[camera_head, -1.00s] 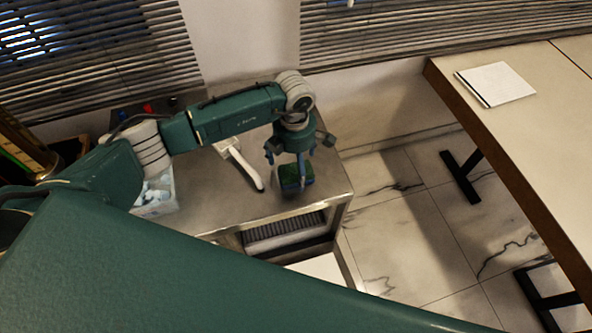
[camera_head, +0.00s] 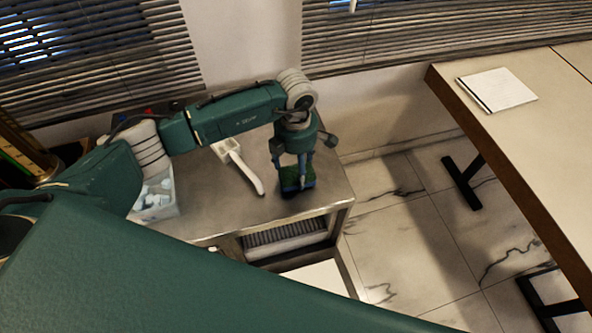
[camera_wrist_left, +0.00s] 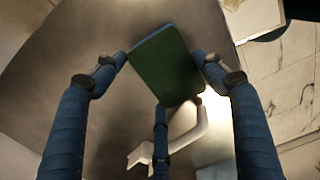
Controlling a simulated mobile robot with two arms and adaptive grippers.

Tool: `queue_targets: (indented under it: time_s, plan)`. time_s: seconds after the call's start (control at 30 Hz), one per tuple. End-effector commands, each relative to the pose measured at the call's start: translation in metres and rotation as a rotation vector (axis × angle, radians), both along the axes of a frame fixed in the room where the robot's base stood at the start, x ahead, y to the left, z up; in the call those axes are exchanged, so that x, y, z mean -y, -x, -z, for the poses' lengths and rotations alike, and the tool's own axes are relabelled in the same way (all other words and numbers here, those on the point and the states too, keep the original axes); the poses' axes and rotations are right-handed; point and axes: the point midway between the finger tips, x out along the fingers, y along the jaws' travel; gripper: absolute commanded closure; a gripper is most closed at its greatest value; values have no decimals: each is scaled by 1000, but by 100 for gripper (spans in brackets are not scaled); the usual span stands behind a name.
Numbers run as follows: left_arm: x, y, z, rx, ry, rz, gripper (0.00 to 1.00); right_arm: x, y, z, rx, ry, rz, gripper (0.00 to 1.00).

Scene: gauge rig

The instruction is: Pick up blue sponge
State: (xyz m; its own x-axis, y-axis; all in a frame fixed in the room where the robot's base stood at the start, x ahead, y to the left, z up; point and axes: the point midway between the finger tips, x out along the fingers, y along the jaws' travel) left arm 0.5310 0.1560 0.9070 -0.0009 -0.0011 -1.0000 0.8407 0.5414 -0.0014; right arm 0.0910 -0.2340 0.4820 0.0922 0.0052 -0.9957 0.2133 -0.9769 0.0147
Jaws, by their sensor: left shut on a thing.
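The blue sponge (camera_head: 289,183) has a green top and blue sides in the head view. It is near the front right corner of the metal table (camera_head: 228,208). My left gripper (camera_head: 296,172) comes down over it from above, shut on it. In the left wrist view the sponge's green face (camera_wrist_left: 167,67) lies between the blue fingers of the left gripper (camera_wrist_left: 160,72), two at its sides and one at its lower edge. I cannot tell whether the sponge is clear of the table. My right gripper is not in view.
A white long-handled tool (camera_head: 243,169) lies left of the sponge. A clear bin (camera_head: 158,202) with pale items stands further left. Shelves are below the tabletop. A larger table (camera_head: 530,140) with a white pad (camera_head: 498,89) stands at right, with open floor between.

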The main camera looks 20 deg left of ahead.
Motion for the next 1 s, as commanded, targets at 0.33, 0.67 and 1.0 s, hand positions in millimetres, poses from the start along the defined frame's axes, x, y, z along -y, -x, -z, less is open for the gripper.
queue_targets:
  time_s: [0.33, 0.67, 1.0]
  plan:
    - [0, -3, -83, 10, -1, 1, 39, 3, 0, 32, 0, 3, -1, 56]
    - [0, -1, -162, 5, -1, 0, 39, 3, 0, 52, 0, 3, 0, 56]
    - [0, 0, -185, 0, -1, 0, 39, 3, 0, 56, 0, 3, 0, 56]
